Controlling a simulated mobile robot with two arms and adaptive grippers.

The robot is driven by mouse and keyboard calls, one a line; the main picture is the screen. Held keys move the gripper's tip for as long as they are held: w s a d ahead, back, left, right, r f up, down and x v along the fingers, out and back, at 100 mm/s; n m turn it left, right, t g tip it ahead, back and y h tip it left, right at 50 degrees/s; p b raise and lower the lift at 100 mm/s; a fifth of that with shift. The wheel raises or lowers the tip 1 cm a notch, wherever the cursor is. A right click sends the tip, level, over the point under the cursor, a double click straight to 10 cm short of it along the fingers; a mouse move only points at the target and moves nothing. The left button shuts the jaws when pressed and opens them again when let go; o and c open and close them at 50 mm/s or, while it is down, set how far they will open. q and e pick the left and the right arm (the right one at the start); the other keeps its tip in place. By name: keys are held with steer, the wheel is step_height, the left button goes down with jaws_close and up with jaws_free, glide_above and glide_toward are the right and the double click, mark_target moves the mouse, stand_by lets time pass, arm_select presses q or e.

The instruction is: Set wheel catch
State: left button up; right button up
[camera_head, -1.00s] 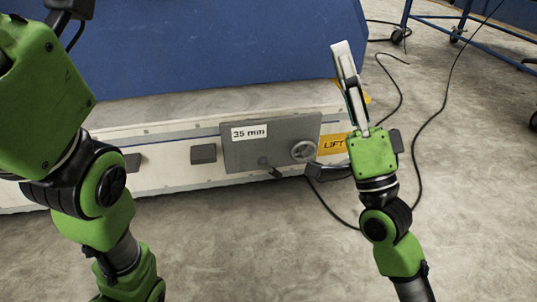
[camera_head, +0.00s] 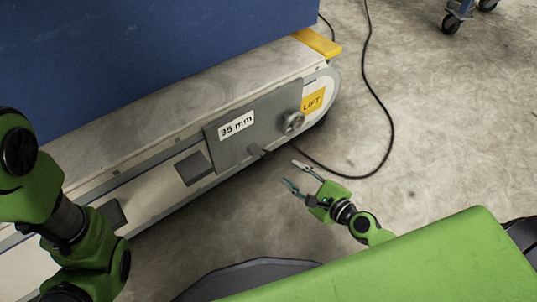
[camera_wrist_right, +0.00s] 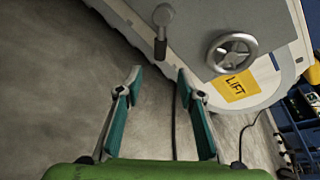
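A grey panel (camera_head: 232,143) labelled "35 mm" is on the side of the long machine base. A small handwheel (camera_head: 292,122) sits at the panel's right end; it also shows in the right wrist view (camera_wrist_right: 232,54). A short dark lever with a rounded knob (camera_head: 258,151) sticks out at the panel's lower edge; in the right wrist view the lever (camera_wrist_right: 162,30) hangs down, ahead of the fingers. My right gripper (camera_head: 293,174) is open and empty, low in front of the lever and apart from it; its fingers (camera_wrist_right: 157,75) show spread. My left gripper is out of view.
A yellow LIFT label (camera_head: 313,100) is beside the handwheel. A black cable (camera_head: 386,125) lies on the concrete floor to the right. A blue housing (camera_head: 160,50) stands on the base. A wheeled blue frame (camera_head: 458,12) is at the upper right.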

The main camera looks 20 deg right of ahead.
mark_target(269, 156)
steer(key=b+x, duration=0.1)
steer(key=x, duration=1)
steer(key=shift+w+a+f, duration=0.15)
steer(key=shift+w+a, duration=0.05)
steer(key=shift+w, duration=0.15)
jaws_close()
